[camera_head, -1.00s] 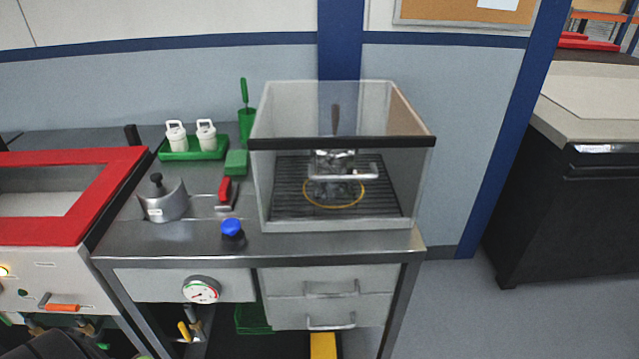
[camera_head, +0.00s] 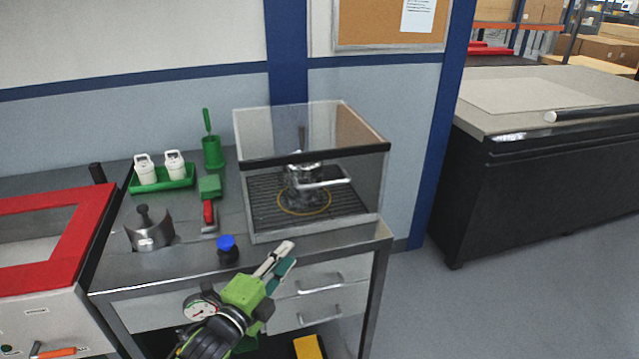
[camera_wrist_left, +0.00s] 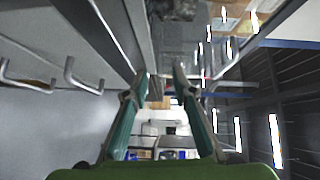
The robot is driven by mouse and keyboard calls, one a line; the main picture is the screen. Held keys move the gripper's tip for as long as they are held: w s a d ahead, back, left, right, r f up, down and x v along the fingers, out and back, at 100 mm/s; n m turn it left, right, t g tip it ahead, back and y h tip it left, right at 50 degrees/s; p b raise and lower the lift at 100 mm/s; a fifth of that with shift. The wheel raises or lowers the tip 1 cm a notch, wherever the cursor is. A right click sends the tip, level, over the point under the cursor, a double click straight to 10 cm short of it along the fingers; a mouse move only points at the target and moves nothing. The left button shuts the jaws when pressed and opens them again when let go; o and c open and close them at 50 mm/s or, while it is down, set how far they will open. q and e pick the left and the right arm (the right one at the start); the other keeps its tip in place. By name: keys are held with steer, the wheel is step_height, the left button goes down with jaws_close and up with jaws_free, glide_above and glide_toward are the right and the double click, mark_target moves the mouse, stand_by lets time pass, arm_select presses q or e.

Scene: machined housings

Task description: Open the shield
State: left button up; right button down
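The shield (camera_head: 350,203) is a clear box on the steel bench. It has a black bar (camera_head: 320,157) along its upper front edge and a silver handle (camera_head: 325,183) on the front. It looks closed around a metal housing (camera_head: 300,182) on a dark ribbed base. My left gripper (camera_head: 284,255), green with slim fingers, is below and in front of the shield, near the bench's front edge, apart from the handle. In the left wrist view its fingers (camera_wrist_left: 160,74) are spread with nothing between them. My right gripper is in neither current view.
Drawer handles (camera_head: 320,283) stick out below the bench top. A red-framed machine (camera_head: 85,230) stands at left. Floor at right is clear.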

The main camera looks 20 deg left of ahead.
mark_target(323, 183)
arm_select(q)
step_height(323, 183, up, 12)
steer(key=s+d+m+t+h, duration=0.1)
steer(key=d+m+t, duration=0.1)
steer(key=m, duration=0.1)
steer(key=p+x, duration=0.1)
steer(key=x, duration=0.3)
steer(key=p+x, duration=0.1)
steer(key=x, duration=0.4)
steer(key=p+x, duration=0.2)
steer(key=x, duration=0.2)
steer(key=shift+w+d+f, duration=0.15)
steer(key=shift+d+f, duration=0.1)
steer(key=shift+d, duration=0.2)
jaws_close()
